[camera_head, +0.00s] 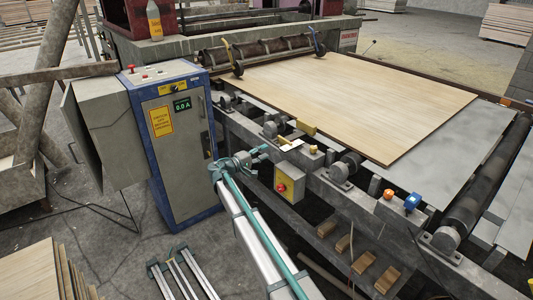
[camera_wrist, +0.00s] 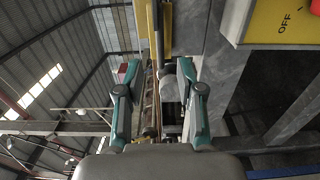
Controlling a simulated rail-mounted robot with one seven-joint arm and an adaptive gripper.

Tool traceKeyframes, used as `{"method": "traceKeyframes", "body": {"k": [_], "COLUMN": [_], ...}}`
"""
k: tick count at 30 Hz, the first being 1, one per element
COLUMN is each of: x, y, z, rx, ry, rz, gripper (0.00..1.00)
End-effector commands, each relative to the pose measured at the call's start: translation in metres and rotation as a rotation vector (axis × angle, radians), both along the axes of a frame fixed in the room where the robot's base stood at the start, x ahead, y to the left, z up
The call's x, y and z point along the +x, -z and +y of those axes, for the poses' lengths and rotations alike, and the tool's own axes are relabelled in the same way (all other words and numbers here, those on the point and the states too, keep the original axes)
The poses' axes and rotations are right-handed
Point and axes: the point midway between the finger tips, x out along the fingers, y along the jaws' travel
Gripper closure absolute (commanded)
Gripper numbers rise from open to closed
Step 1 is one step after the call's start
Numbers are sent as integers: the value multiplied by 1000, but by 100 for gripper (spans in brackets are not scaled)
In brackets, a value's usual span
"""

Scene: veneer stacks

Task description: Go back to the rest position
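My gripper (camera_head: 248,160) is at the middle of the head view, at the end of my teal and grey arm. It hangs beside the near frame of the roller machine, between the blue-edged control cabinet (camera_head: 178,142) and the yellow switch box (camera_head: 289,183). In the wrist view my gripper (camera_wrist: 163,78) shows two teal fingers spread apart with nothing held between them. Part of the yellow switch box shows in the wrist view (camera_wrist: 280,22), at the upper right.
A large veneer sheet (camera_head: 350,95) lies on the machine bed. A bottle (camera_head: 154,20) stands at the back left. Veneer boards (camera_head: 30,275) lie at the lower left.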

Motion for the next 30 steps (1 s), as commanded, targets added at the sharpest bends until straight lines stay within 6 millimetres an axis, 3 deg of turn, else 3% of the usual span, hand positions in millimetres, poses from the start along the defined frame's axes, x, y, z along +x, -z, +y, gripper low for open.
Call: {"method": "traceKeyframes", "body": {"k": [9,14,17,23,30], "x": [0,-8,-35,-109,-217], "y": [0,20,54,159,269], "z": [1,-2,-13,-58,-120], "rx": [-3,69,174,370,586], "ry": [-1,3,11,69,189], "rz": [5,66,150,357,576], "gripper": [62,62,62,62,62]}}
